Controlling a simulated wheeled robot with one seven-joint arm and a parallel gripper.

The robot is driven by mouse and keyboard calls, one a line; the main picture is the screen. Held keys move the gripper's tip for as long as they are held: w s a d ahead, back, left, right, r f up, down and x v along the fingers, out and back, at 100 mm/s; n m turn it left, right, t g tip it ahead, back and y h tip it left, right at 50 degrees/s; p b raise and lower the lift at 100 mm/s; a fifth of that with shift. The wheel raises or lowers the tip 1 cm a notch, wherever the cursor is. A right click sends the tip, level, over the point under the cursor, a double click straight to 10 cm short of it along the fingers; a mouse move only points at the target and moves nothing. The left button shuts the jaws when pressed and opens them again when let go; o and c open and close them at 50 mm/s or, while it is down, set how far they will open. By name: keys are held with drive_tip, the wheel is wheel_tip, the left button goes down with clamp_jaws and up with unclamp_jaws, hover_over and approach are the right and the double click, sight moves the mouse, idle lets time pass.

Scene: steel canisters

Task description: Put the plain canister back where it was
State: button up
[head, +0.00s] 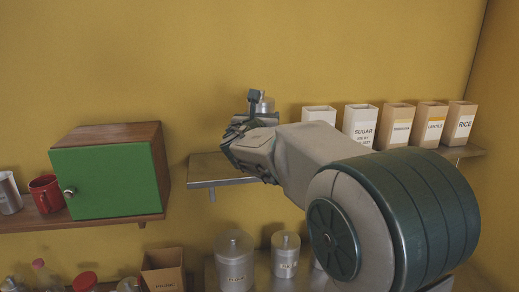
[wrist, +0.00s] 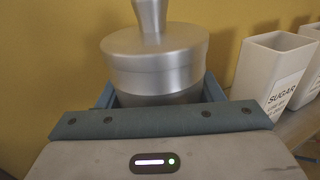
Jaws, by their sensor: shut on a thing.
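My gripper (head: 254,120) is shut on a steel canister (head: 264,104), held above the grey wall shelf in the head view. In the wrist view the canister (wrist: 155,64) stands upright between the blue jaws, with a wide lid and a knob on top. No lettering shows on its visible part; its lower body is hidden by my gripper. A large lidded steel canister (head: 235,260) with a small, hard-to-read label stands on the lower surface. A smaller lidded canister (head: 285,256) stands to its right.
The grey shelf (head: 203,171) has a bare left end. White and brown boxes, including the SUGAR box (head: 360,122), line its right part. A green-doored cabinet (head: 105,175) and a red mug (head: 45,193) are on the left shelf. My arm hides the shelf's middle.

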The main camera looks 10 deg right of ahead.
drive_tip(key=shift+f, duration=3.55)
drive_tip(key=shift+f, duration=0.2)
drive_tip(key=o, duration=1.1)
drive_tip(key=shift+o, duration=0.2)
drive_tip(key=shift+r, duration=0.1)
drive_tip(key=b+v, duration=0.2)
drive_tip(key=v, duration=1)
drive_tip(key=shift+b, duration=0.3)
